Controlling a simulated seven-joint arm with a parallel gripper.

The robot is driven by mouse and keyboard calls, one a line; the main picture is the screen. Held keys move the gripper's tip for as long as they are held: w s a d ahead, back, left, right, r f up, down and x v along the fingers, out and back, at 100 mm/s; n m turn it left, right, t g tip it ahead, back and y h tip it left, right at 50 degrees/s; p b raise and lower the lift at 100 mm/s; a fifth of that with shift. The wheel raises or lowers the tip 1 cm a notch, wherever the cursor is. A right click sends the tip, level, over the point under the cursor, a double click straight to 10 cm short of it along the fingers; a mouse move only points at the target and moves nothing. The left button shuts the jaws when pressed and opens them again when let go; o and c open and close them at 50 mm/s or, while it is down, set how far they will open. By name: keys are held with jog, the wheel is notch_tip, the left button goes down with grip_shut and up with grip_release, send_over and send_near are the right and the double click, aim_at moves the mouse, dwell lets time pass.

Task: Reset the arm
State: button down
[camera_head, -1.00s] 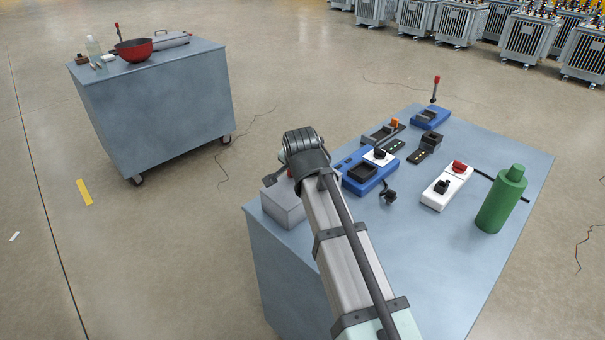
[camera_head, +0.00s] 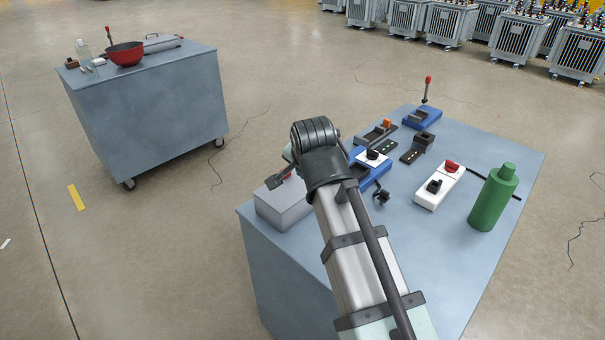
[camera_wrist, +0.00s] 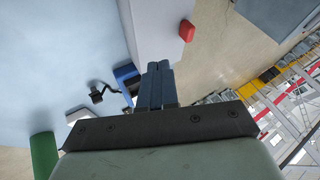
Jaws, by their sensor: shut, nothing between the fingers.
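My gripper (camera_wrist: 158,85) shows in the wrist view with its two dark blue fingers together and nothing between them. It is over the table, beside a pale grey box with a red button (camera_wrist: 187,31). In the head view my arm crosses the table front, and its wrist hides most of the gripper. The grey box (camera_head: 283,206) stands at the table's left corner there, just left of my arm. I cannot tell the gap between the fingers and the box.
The table (camera_head: 500,150) holds a blue device (camera_head: 365,160) partly behind my arm, a white switch box (camera_head: 439,186), a green bottle (camera_head: 493,197), a blue joystick base (camera_head: 423,117) and small dark parts. A second cabinet (camera_head: 150,110) with a red bowl (camera_head: 126,53) stands apart at left.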

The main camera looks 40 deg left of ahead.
jog(key=shift+s+d+r, duration=0.2)
jog(key=shift+d+r, duration=0.1)
jog(key=shift+r, duration=0.2)
